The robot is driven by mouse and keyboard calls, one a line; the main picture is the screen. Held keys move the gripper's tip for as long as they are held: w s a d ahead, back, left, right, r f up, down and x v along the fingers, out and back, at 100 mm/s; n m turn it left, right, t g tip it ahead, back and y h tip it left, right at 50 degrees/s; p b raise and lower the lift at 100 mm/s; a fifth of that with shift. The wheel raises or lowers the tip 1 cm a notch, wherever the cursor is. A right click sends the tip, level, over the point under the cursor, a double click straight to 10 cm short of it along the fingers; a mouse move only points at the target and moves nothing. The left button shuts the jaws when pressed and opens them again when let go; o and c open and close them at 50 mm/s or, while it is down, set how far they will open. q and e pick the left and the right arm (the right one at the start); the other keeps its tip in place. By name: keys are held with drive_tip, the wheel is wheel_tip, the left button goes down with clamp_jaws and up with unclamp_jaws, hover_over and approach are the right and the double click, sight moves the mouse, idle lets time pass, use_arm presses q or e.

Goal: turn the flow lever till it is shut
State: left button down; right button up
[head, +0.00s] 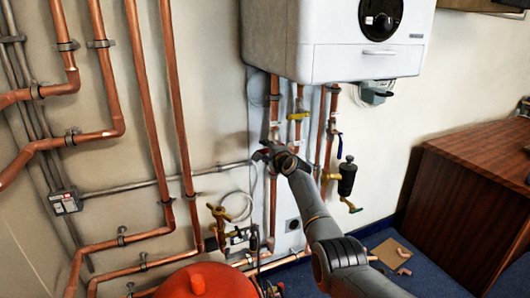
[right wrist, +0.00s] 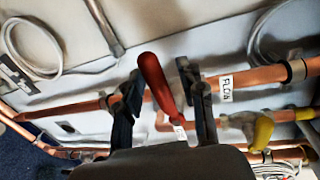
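The flow lever (right wrist: 155,80) is a red handle in the right wrist view. It slants across the copper pipe (right wrist: 75,107), which has a white tag (right wrist: 226,88) with small dark lettering. My right gripper (right wrist: 160,88) is open, with one dark finger on each side of the lever. The lever is closer to the left finger; I cannot tell if they touch. A gap shows to the right finger. In the head view my right gripper (head: 268,153) is at the pipes below the white boiler (head: 345,62) and hides the lever. My left gripper is not in view.
A yellow lever (head: 298,116) is above my gripper, and a blue-handled valve (head: 340,145) and black cylindrical fitting (head: 347,178) are to its right. A red vessel (head: 208,282) and brass valve (head: 219,213) are lower left. A wooden cabinet (head: 475,185) stands at right.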

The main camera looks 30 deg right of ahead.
drive_tip(key=s+a+r, duration=0.1)
drive_tip(key=s+r, duration=0.1)
drive_tip(key=s, duration=0.9)
drive_tip(key=shift+s, duration=0.4)
drive_tip(key=shift+a+f, duration=0.1)
drive_tip(key=shift+f, duration=0.05)
